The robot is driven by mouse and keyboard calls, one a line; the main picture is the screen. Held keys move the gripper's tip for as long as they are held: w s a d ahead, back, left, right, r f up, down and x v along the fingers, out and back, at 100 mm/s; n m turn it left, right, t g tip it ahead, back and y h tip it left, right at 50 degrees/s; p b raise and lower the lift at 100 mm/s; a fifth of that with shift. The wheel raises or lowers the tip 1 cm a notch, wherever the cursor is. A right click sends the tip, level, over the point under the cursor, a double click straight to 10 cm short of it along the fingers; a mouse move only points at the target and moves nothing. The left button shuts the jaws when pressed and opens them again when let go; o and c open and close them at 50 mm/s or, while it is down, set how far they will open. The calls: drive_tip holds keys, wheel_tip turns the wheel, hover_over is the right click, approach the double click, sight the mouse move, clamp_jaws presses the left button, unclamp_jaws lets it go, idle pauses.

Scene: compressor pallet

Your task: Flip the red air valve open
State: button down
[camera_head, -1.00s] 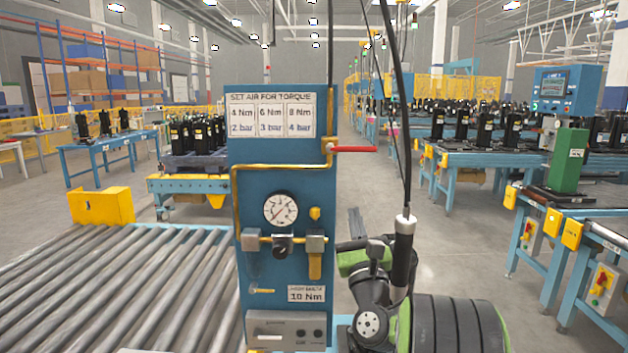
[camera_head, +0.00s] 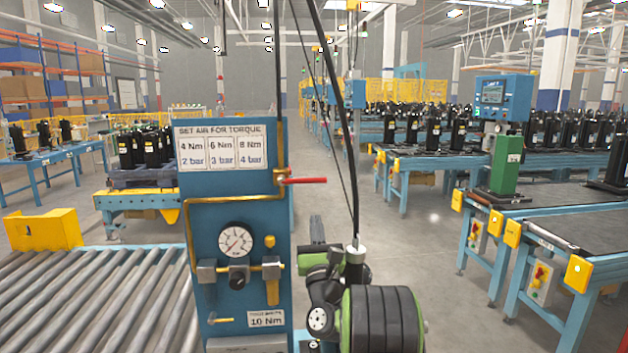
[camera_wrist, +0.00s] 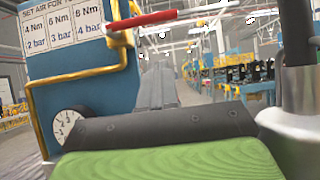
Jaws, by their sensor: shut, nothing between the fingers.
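The red air valve handle (camera_head: 304,181) sticks out level to the right from a brass fitting on the edge of the blue air panel (camera_head: 200,210). In the wrist view, the red handle (camera_wrist: 142,19) crosses the top, above and slightly left of my fingertips. My gripper (camera_head: 317,222) is shut and empty, below the handle in the head view and to the right of the panel. In the wrist view, my gripper's grey fingers (camera_wrist: 157,72) point away from the camera, apart from the handle.
The panel carries a round gauge (camera_head: 236,242), a yellow pipe (camera_head: 188,235) and a torque sign (camera_head: 222,150). A roller conveyor (camera_head: 90,300) lies to the left. Blue workbenches (camera_head: 560,215) stand at the right. Open floor (camera_head: 430,240) lies between.

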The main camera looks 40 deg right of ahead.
sight(303, 180)
drive_tip(key=w+d+r+p, duration=0.2)
drive_tip(key=w+r+p, duration=0.1)
drive_tip(key=r+p, duration=0.3)
drive_tip(key=shift+f, duration=0.1)
